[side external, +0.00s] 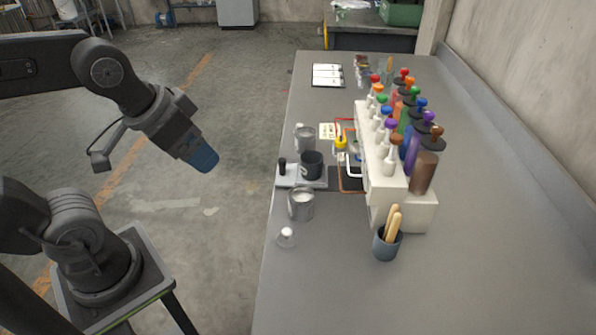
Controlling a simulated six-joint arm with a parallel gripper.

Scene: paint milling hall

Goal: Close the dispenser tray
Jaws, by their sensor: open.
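The dispenser (379,165) is a white rack on the bench with rows of bottles topped by coloured knobs. What looks like its tray (291,183) is a pale flat piece sticking out to the left, toward the bench edge, so it appears pulled out. A dark upright handle (282,167) stands at its outer end, and a dark cup (312,165) stands on it. My gripper (205,161), with a blue end, is open and hangs over the floor left of the bench, well apart from the tray. Its fingertips are too small to make out.
Metal mugs stand on both sides of the tray, one behind (304,139) and one in front (301,205). A small clear item (286,237) lies nearer. A blue-grey cup of wooden sticks (385,245) stands front right. The bench front (350,300) is clear.

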